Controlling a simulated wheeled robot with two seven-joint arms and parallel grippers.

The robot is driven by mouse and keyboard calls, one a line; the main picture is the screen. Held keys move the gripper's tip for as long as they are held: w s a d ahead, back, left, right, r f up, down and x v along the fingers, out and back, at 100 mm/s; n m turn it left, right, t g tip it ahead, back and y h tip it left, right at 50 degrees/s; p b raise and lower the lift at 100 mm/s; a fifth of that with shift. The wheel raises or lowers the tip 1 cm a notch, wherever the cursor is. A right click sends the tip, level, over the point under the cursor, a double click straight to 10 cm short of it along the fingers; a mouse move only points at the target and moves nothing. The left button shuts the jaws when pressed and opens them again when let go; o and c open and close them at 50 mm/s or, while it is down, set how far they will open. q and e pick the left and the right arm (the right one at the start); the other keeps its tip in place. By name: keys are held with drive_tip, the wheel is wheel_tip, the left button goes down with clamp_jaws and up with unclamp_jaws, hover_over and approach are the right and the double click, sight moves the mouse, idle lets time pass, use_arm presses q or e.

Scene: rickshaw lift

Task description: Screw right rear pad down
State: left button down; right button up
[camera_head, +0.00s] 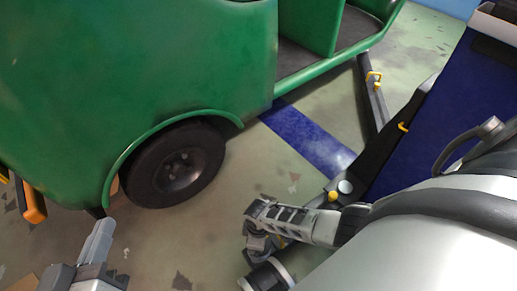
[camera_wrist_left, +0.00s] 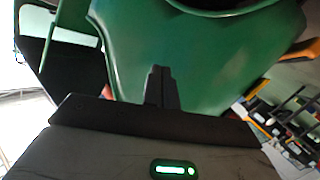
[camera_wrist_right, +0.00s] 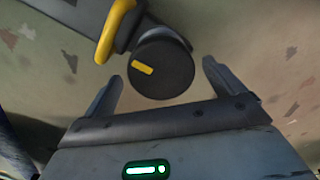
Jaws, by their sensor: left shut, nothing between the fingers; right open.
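A round black pad (camera_wrist_right: 178,88) with a yellow mark shows in the right wrist view, at the end of a grey lift arm (camera_wrist_right: 70,14) with a yellow handle (camera_wrist_right: 115,28). My right gripper (camera_wrist_right: 163,71) is open, with one finger on either side of the pad; I cannot tell whether they touch it. In the head view I cannot make out the pad or the right fingers clearly. My left gripper (camera_head: 99,238) is shut and empty at lower left, near the green rickshaw (camera_head: 150,60). Its closed fingers show in the left wrist view (camera_wrist_left: 160,75) before the green body.
The rickshaw's black wheel (camera_head: 176,165) is at left centre. A blue lift post (camera_head: 430,130) stands at right, with a black lift arm (camera_head: 375,155) beside it. Another grey arm (camera_head: 373,95) reaches under the rickshaw. Worn floor (camera_head: 215,225) lies clear between wheel and right arm.

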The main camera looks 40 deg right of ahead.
use_arm(q)
wheel_tip(320, 180, down, 6)
drive_tip(key=s+a+g+y+p, duration=0.1)
drive_tip(key=a+g+y+p, duration=0.2)
drive_tip(key=p, duration=0.6)
drive_tip(key=shift+m+g, duration=0.4)
drive_tip(key=shift+g, duration=0.3)
use_arm(e)
wheel_tip(320, 180, up, 15)
